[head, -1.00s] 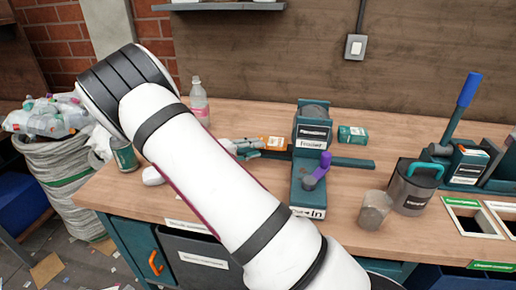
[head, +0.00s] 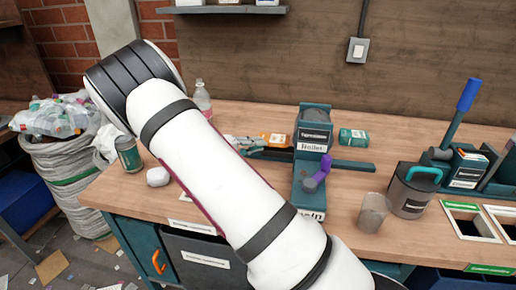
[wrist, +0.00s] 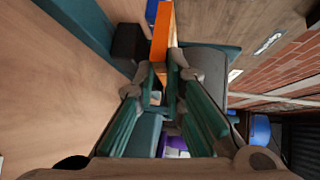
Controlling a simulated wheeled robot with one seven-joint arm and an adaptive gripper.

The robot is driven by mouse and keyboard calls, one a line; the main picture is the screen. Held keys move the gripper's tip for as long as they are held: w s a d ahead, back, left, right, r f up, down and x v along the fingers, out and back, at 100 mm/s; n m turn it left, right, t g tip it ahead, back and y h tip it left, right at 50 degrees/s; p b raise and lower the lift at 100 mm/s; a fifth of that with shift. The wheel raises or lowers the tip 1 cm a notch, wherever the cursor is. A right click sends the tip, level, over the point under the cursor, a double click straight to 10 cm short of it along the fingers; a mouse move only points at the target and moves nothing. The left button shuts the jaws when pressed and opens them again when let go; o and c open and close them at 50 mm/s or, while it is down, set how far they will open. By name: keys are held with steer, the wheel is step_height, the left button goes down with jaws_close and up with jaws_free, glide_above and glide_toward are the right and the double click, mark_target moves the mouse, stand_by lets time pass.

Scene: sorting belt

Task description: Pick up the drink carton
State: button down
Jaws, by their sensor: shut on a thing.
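The drink carton, a small orange box with a white part (head: 272,139), is behind the workbench's front area, just left of the teal press, in the head view. In the wrist view its narrow orange side (wrist: 163,32) runs up from between the fingertips. My gripper (wrist: 165,78) is shut on the carton. In the head view my gripper (head: 246,145) is small and partly hidden by my white arm, with its tips at the carton's left end. I cannot tell whether the carton touches the bench.
The teal press (head: 313,140) with a purple handle stands close right of the carton. A clear bottle (head: 202,97), a dark green can (head: 128,155) and a white lump (head: 158,177) are left. A metal pitcher (head: 411,190) stands right.

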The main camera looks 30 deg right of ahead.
steer(key=shift+r, duration=0.1)
steer(key=shift+a+r, duration=0.1)
steer(key=shift+a, duration=0.15)
steer(key=a+r+p, duration=0.1)
steer(key=a+r, duration=0.1)
steer(key=a, duration=0.4)
steer(key=a+r+p, duration=0.1)
steer(key=a+r, duration=0.1)
steer(key=a, duration=0.5)
steer(key=shift+a+r, duration=0.25)
steer(key=shift+r, duration=0.15)
